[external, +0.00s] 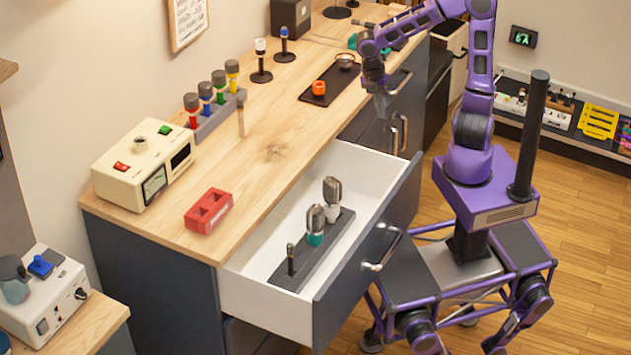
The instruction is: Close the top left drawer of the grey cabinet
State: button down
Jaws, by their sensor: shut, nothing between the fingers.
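The grey cabinet (150,268) has a light wooden top. Its top left drawer is pulled far out, with a white inside (260,290) and a dark grey front (340,303) that bears a metal bar handle (384,250). In the drawer lies a dark holder (310,262) with several tube-like parts standing in it. My gripper (383,112) points down beyond the drawer, near the cabinet's front edge and above the other handles. It is shut and empty, and it looks apart from the drawer. Its fingertips are small and partly blurred.
On the top stand a cream meter box (143,165), a red block (208,211), a rack of coloured tubes (217,118) and a black tray (325,88) with an orange ring. Other handles (400,132) stick out beside the open drawer. Wooden floor (570,240) is free at right.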

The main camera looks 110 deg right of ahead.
notch_tip(320, 180, up, 4)
jog(key=w+d+n+g+h, duration=0.1)
jog(key=d+n+g+h, duration=0.1)
jog(key=d+g+h, duration=0.15)
jog(key=w+a+r+n+t+h+b, duration=0.1)
jog(key=w+a+r+h, duration=0.2)
jog(key=w+a+h, duration=0.45)
jog(key=w+a+f+n+t+h+b, duration=0.1)
jog(key=w+a+f+n+t+h, duration=0.2)
jog(key=a, duration=0.7)
jog(key=w+a+f+n+t+h, duration=0.1)
jog(key=w+a+f+t+h, duration=0.15)
jog(key=w+a, duration=0.45)
jog(key=s+a+f+n+t+h, duration=0.2)
jog(key=s+a+f+n+t, duration=0.15)
jog(key=a+f, duration=0.55)
jog(key=n+t+y+b, duration=0.1)
jog(key=n+t+y, duration=0.4)
jog(key=n+t, duration=0.35)
send_near(375, 253)
jog(key=shift+m, duration=0.5)
jog(key=x, duration=0.6)
jog(key=shift+w+d+p, duration=0.15)
jog(key=shift+p, duration=0.15)
jog(key=shift+w+d, duration=0.15)
